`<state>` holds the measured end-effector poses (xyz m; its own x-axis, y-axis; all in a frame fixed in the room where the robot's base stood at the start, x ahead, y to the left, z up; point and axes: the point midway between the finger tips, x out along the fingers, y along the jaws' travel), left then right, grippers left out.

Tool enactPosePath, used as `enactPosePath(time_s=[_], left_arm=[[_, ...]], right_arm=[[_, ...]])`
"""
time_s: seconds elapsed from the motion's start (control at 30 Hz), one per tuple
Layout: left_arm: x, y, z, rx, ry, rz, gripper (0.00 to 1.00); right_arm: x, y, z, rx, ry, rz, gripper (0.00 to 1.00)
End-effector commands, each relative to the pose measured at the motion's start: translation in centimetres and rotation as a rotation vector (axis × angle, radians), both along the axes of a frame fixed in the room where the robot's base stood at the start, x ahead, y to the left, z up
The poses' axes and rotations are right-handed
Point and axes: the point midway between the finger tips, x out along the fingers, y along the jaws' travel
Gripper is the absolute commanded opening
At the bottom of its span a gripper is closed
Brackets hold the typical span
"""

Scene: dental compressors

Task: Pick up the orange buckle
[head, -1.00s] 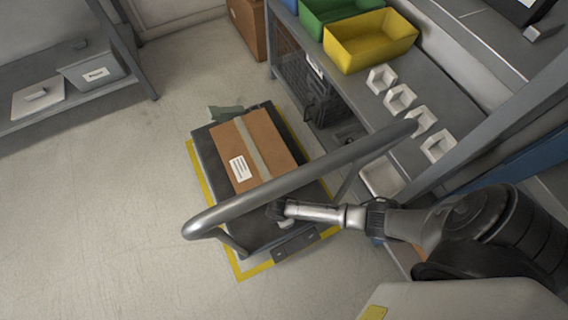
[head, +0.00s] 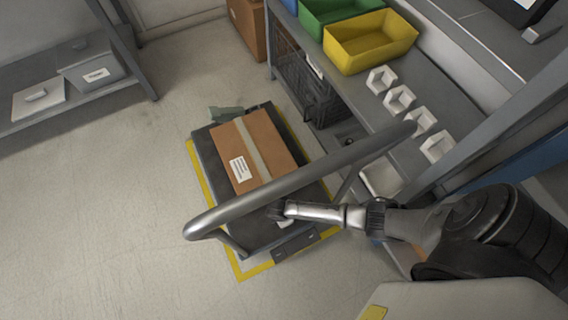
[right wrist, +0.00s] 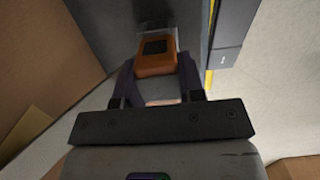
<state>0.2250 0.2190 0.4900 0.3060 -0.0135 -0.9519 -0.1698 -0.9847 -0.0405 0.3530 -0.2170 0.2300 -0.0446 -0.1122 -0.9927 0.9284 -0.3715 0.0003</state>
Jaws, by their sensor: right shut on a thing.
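The orange buckle (right wrist: 155,66) shows in the right wrist view, with a dark square on its face and a grey piece at its far end. My right gripper (right wrist: 158,66) is shut on it, one dark finger at each side. My left gripper is not in view.
A cardboard box (head: 272,145) lies on the cart, beside my right gripper. The grey handle bar (head: 300,181) arches over the cart close to my arm. A workbench (head: 345,85) with bins stands at right. The floor (head: 90,220) at left is clear.

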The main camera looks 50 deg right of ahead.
Motion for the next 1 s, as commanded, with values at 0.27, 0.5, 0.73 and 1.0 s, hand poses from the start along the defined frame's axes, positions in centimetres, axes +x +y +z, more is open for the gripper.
enactPosePath(time_s=[0.27, 0.5, 0.73, 1.0], left_arm=[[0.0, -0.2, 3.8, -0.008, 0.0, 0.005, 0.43], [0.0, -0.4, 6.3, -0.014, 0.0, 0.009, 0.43], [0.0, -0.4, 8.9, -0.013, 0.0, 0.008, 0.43], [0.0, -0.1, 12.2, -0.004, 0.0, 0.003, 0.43]], right_arm=[[0.0, 0.0, 4.6, 0.001, -0.001, 0.001, 0.1], [0.0, 0.0, 7.9, 0.0, -0.001, 0.001, 0.1], [0.0, 0.0, 10.8, 0.0, 0.0, 0.0, 0.1], [0.0, 0.0, 13.8, 0.0, 0.0, 0.0, 0.1]])
